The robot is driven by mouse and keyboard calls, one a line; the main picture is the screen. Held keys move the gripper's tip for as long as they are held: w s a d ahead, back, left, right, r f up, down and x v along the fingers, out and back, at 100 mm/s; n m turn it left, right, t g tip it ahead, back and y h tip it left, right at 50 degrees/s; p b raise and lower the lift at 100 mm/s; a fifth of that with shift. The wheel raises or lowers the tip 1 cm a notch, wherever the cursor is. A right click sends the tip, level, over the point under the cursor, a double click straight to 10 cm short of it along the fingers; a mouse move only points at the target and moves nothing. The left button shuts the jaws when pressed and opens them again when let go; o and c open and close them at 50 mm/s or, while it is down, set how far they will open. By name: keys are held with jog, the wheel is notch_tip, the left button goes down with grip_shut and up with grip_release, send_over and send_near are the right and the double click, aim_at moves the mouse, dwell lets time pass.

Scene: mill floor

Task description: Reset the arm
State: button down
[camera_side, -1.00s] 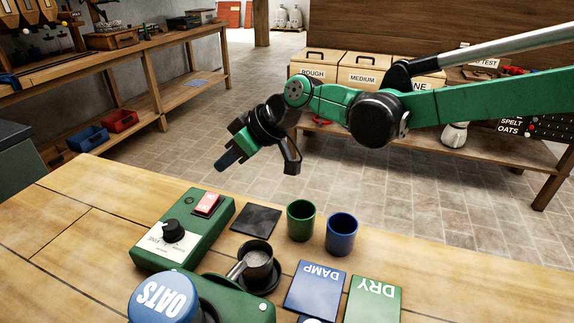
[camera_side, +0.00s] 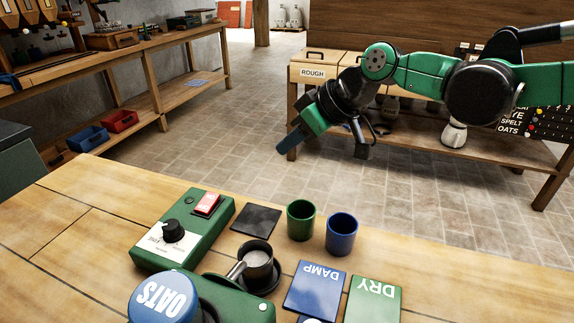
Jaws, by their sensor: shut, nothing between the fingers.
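My gripper (camera_side: 290,143) is up in the air beyond the far edge of the wooden table (camera_side: 75,235). It points down and to the left, its fingers are shut, and I see nothing held in it. My green and black arm reaches in from the right. The gripper is well clear of everything on the table.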

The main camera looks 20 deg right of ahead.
jog(key=s+d+f+m+h, duration=0.4)
jog(key=s+d+m+h, duration=0.1)
jog(key=s+d, duration=0.8)
jog(key=shift+d+m, duration=0.7)
jog(key=shift+d, duration=0.35)
